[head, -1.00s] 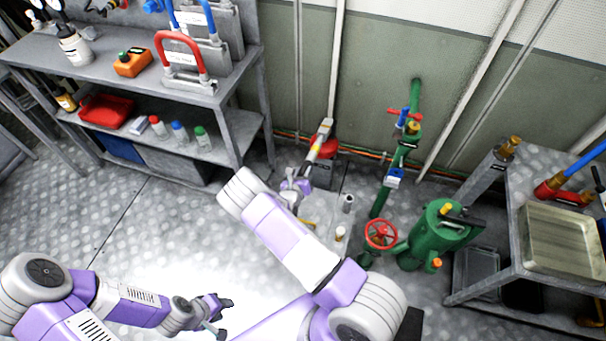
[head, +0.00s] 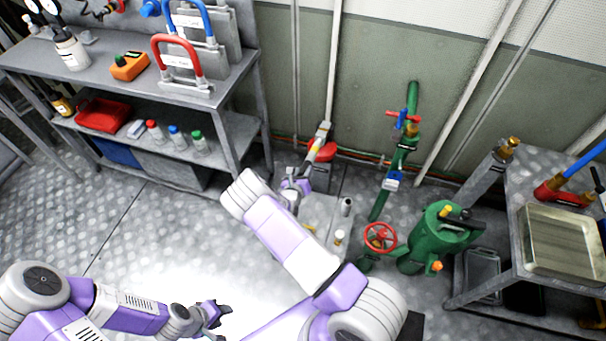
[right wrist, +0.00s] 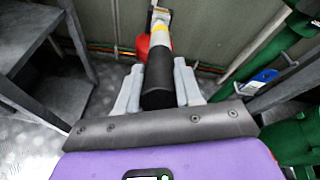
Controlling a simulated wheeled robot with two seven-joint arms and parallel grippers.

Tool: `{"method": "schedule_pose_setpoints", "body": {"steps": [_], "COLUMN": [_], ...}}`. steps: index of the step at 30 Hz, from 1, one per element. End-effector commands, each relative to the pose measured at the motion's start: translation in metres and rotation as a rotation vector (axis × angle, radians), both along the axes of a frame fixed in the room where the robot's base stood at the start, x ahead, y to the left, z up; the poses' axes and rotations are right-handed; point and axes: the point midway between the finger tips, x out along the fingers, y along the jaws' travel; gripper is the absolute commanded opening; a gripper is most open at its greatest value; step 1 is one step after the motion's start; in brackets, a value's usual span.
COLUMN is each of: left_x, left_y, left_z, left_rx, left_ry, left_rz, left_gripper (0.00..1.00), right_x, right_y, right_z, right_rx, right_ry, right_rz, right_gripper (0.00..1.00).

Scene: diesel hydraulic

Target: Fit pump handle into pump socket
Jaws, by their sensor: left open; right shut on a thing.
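The pump handle (head: 319,142) is a bar with a black grip, a white stretch, a yellow band and a metal far end. My right gripper (head: 296,186) is shut on its black grip. In the right wrist view the handle (right wrist: 158,75) points away between the two fingers (right wrist: 158,88), toward the wall. A grey cylinder (head: 346,206) stands upright on a pale plate (head: 318,217) just right of my right gripper. I cannot tell which part is the pump socket. My left gripper (head: 219,315) is open and empty over the floor, at lower left.
A red part (head: 326,152) lies behind the handle, near the wall. Green piping (head: 380,203) with a red handwheel (head: 380,237) and a green tank (head: 437,236) stand to the right. A grey shelf bench (head: 225,95) is at left, and a side table (head: 520,190) at far right.

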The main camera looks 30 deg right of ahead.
Motion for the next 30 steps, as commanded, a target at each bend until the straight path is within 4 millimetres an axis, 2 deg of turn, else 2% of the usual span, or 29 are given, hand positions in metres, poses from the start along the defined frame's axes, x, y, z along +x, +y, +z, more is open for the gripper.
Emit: {"method": "schedule_pose_setpoints", "body": {"steps": [7, 8, 12, 14, 23, 30], "left_x": [0.000, 0.000, 0.000, 0.000, 0.000, 0.000], "left_y": [0.000, 0.000, 0.000, 0.000, 0.000, 0.000], "left_z": [-0.001, -0.001, -0.001, -0.001, 0.001, 0.013], "left_rx": [0.000, 0.000, 0.000, 0.000, 0.000, 0.000], "left_ry": [0.000, 0.000, 0.000, 0.000, 0.000, 0.000], "left_rz": [0.000, 0.000, 0.000, 0.000, 0.000, 0.000], "left_gripper": [0.43, 0.43, 0.43, 0.43, 0.43, 0.43], "right_x": [0.001, 0.001, 0.001, 0.001, -0.001, -0.021], "right_y": [-0.001, -0.001, -0.001, -0.001, 0.001, 0.026], "right_z": [0.001, 0.001, 0.001, 0.001, 0.000, 0.013], "right_rx": [-0.002, -0.002, -0.002, -0.002, 0.002, 0.002], "right_ry": [-0.004, -0.004, -0.003, -0.001, 0.003, 0.002], "right_rz": [0.000, 0.000, 0.000, 0.000, 0.000, 0.001], "right_gripper": [0.04, 0.37, 0.58, 0.65, 0.65, 0.65]}}
